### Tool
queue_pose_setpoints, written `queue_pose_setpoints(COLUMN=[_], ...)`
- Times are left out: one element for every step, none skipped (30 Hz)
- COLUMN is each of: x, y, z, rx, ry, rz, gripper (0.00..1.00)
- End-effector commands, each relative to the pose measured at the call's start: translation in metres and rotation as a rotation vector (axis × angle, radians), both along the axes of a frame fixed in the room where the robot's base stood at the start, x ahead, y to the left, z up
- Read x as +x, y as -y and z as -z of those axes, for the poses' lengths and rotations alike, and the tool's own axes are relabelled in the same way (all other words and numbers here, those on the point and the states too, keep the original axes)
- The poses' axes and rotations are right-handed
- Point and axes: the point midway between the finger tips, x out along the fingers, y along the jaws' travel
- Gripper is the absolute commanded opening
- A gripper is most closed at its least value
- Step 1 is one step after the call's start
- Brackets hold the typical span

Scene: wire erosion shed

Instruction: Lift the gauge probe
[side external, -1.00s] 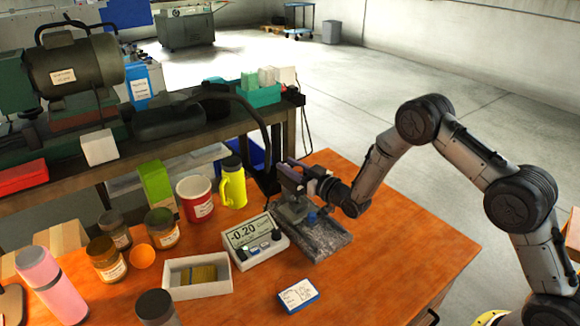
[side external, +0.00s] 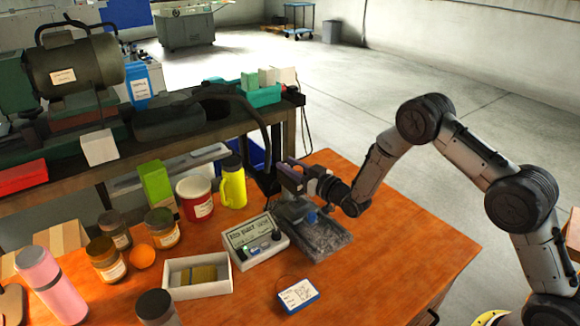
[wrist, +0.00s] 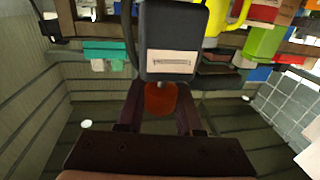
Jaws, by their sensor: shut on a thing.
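The gauge stand has a grey stone-like base (side external: 328,241) on the orange bench, with a small blue part (side external: 311,217) above it. My gripper (side external: 290,178) is over the stand's far end and hides much of the probe in the side view. In the wrist view, my gripper (wrist: 160,108) is shut on a red-orange knob (wrist: 159,97) below a short grey stem. A dark probe housing (wrist: 173,38) with a pale label is just beyond it. The readout box (side external: 256,240) beside the base shows words that I cannot read surely.
A yellow flask (side external: 232,187) and red mug (side external: 196,198) stand left of the stand. The bench right of the base is clear.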

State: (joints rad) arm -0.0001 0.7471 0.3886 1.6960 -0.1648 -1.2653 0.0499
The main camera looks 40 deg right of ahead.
Motion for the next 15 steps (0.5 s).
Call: queue_pose_setpoints(x=[0.0, 0.0, 0.0, 0.0, 0.0, 0.0, 0.0, 0.0, 0.0, 0.0, 0.0, 0.0, 0.0, 0.0, 0.0], y=[0.001, 0.001, 0.001, 0.001, 0.001, 0.001, 0.001, 0.001, 0.001, 0.001, 0.001, 0.001, 0.001, 0.0, 0.0], z=[-0.004, -0.007, -0.011, -0.014, -0.018, -0.021, -0.024, -0.025, -0.025, -0.025, -0.025, -0.026, -0.026, -0.026, -0.027], rx=[0.0, 0.0, 0.0, 0.0, 0.0, 0.0, 0.0, 0.0, 0.001, 0.001, 0.001, 0.001, 0.0, 0.001, 0.001], ry=[0.002, 0.002, 0.001, 0.001, 0.002, 0.001, 0.001, 0.0, 0.0, 0.0, 0.001, 0.002, 0.003, 0.004, 0.005], rz=[0.001, 0.001, 0.001, 0.001, 0.001, 0.001, 0.001, 0.001, 0.001, 0.001, 0.001, 0.001, 0.001, 0.001, 0.001], gripper=[0.0, 0.0, 0.0, 0.0, 0.0, 0.0, 0.0, 0.0, 0.0, 0.0, 0.0, 0.0, 0.0, 0.0, 0.0])
